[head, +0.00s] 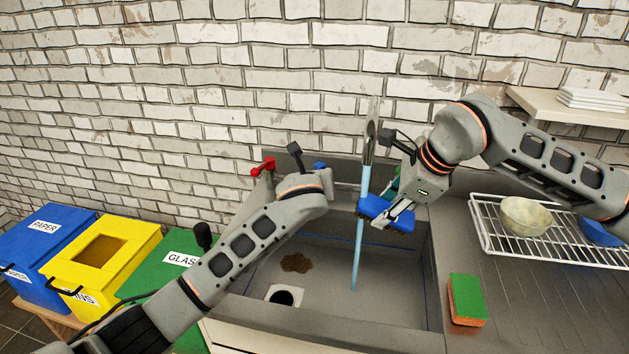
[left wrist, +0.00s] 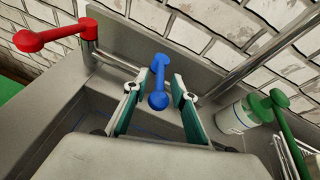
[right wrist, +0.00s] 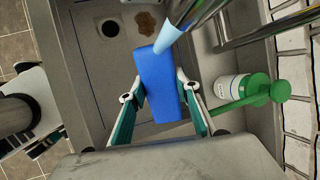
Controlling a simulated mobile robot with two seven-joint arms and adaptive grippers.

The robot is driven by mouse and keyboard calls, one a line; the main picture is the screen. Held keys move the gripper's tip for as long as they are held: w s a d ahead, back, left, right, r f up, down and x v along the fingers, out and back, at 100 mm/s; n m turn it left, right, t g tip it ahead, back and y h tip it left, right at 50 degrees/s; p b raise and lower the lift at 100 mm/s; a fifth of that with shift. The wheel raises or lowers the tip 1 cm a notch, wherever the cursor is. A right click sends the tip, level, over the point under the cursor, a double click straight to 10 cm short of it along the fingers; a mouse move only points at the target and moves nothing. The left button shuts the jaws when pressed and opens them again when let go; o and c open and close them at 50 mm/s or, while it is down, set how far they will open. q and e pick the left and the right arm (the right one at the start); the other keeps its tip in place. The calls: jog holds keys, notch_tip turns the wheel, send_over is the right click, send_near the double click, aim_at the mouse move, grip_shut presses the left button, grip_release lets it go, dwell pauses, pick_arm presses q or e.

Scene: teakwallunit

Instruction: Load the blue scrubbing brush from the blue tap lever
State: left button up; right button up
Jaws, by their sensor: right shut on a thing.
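The blue scrubbing brush (head: 384,212) is held over the sink by my right gripper (head: 400,218), which is shut on it. In the right wrist view the brush (right wrist: 160,85) sits between both fingers (right wrist: 160,98). A light blue water stream (head: 358,240) falls from the tap spout (head: 371,130) to the sink floor, at the brush's left end. The blue tap lever (left wrist: 158,88) stands between the fingers of my left gripper (left wrist: 160,98), which is open with gaps beside the lever. In the head view only the lever's top (head: 319,165) shows; my left fingers are hidden by the wrist.
The sink (head: 400,275) has a brown stain (head: 296,263) and a drain (head: 285,297). A red tap lever (head: 263,166) stands left of the blue one. A sponge (head: 466,299) and a rack with a bowl (head: 525,215) are on the right. A green-pump bottle (right wrist: 230,88) stands behind the sink.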

pick_arm(q)
jog(key=v, duration=1.1)
dwell(0.8)
jog(key=shift+r, duration=0.15)
grip_shut()
jog(key=s+d+f+n+t+y, duration=0.35)
jog(key=f+n+t, duration=0.2)
jog(key=n, duration=1.05)
jog(key=w, duration=1)
jog(key=shift+w+d+r, duration=0.15)
jog(key=shift+w+d, duration=0.05)
jog(key=shift+d, duration=0.05)
